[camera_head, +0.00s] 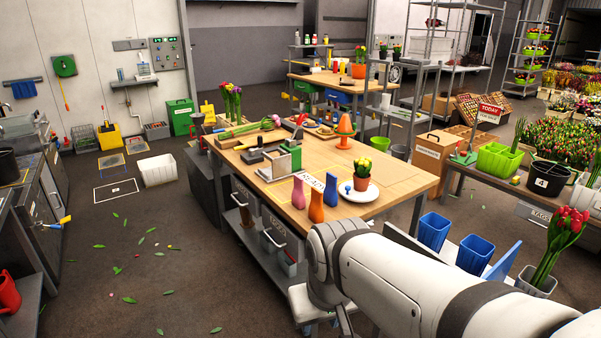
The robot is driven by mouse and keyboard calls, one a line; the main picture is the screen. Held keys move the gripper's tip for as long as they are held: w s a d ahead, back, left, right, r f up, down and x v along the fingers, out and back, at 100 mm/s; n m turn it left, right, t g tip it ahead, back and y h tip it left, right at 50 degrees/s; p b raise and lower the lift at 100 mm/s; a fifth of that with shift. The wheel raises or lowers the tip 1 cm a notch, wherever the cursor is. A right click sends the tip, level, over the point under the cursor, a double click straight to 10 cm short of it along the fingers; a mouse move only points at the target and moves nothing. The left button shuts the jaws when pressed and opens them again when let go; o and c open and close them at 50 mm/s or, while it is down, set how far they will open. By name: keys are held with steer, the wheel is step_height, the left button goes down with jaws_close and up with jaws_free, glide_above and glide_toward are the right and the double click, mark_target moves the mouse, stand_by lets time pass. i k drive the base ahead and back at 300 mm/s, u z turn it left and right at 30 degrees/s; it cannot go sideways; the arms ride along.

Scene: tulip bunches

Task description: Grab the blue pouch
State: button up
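A blue pouch (331,189) stands upright at the front edge of the wooden worktable (395,188). It is the rightmost and farthest back of three similar upright pouches. An orange pouch (316,207) stands just in front of it and to its left, and a pink pouch (298,193) stands farther left. My white arm reaches in from the lower right and bends downward in front of the table, below and in front of the pouches. My gripper is not visible; the arm's end is hidden or out of the picture.
A READY sign (312,180) lies behind the pouches. A wood-and-metal block device (282,163) stands back left. Floor at left has scattered leaves.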

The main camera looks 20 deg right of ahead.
mark_target(329, 194)
steer(key=z, duration=0.3)
steer(key=i, duration=1)
steer(key=z, duration=0.35)
